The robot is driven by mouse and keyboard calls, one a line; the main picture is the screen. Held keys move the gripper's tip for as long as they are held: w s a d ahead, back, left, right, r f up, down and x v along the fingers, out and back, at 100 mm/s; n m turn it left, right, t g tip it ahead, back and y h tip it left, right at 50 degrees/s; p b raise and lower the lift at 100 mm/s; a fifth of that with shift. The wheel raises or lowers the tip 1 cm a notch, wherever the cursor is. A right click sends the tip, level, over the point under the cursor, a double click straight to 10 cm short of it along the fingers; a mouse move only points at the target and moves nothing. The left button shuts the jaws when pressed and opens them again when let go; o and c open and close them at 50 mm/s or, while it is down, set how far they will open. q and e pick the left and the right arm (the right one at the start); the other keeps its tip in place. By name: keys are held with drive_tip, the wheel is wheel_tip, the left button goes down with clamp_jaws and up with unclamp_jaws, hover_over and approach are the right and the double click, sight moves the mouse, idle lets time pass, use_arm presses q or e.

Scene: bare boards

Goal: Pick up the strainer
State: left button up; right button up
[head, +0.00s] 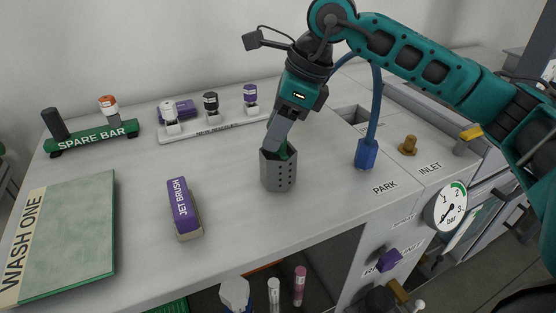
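A grey perforated cylinder (278,172), which looks like the strainer, stands upright on the worktop near its front edge. Something green shows inside its mouth. My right gripper (277,147) comes down from above, its grey fingers at the cylinder's open top. The fingers overlap its rim in the head view; whether they grip it or the green part, or are open, cannot be told. My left gripper is not in view.
A purple jet brush block (181,204) and a green-topped wash board (75,233) lie to the left. The spare bar (92,138) and a white rack (215,122) stand behind. A blue nozzle (366,154) stands at park, near a brass inlet fitting (408,145).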

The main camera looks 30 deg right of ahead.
clamp_jaws()
drive_tip(key=shift+r, duration=0.15)
idle(0.4)
